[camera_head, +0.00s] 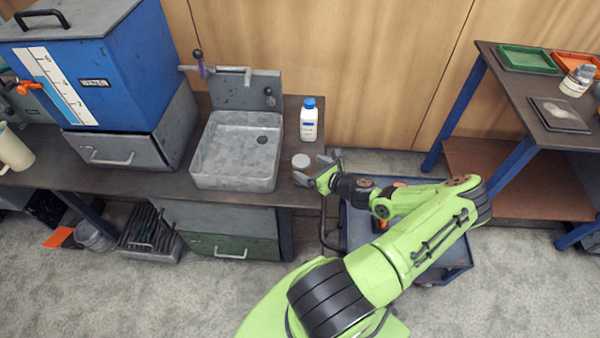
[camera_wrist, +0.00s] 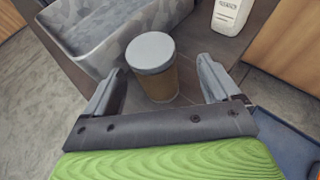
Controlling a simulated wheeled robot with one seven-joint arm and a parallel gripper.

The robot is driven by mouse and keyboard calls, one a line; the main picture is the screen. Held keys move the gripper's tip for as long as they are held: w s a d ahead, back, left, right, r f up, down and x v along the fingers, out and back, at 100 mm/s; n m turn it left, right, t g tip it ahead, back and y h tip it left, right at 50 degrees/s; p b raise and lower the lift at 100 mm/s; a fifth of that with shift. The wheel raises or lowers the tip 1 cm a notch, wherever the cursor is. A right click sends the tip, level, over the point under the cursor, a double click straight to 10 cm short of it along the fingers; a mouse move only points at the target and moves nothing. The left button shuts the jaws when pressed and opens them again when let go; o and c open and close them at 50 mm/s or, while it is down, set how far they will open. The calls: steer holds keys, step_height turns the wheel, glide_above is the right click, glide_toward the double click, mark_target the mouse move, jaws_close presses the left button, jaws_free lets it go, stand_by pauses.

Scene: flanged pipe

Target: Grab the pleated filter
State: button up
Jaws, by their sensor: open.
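The pleated filter (camera_wrist: 156,76) is a short upright cylinder with a pale grey cap and a brown side. My gripper (camera_wrist: 158,85) is open, with one finger on each side of the filter in the wrist view. Gaps show between the fingers and the filter, and it does not look held. In the head view my gripper (camera_head: 312,168) is at the bench's right end, just right of the filter.
The grey sink (camera_head: 237,150) stands left of the filter. A white bottle with a blue cap (camera_head: 309,120) stands behind it. A blue trolley (camera_head: 440,262) is below my arm. A blue tank (camera_head: 95,65) is at the far left, and a table with trays (camera_head: 528,58) at the right.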

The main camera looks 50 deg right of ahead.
mark_target(298, 164)
steer(key=x, duration=0.2)
steer(key=b+x, duration=0.1)
steer(key=x, duration=0.1)
steer(key=b+x, duration=0.1)
steer(key=x, duration=0.1)
steer(key=shift+w+a+f, duration=0.1)
steer(key=shift+w+a, duration=0.15)
steer(key=shift+a, duration=0.05)
steer(key=shift+c, duration=0.4)
steer(key=c, duration=1)
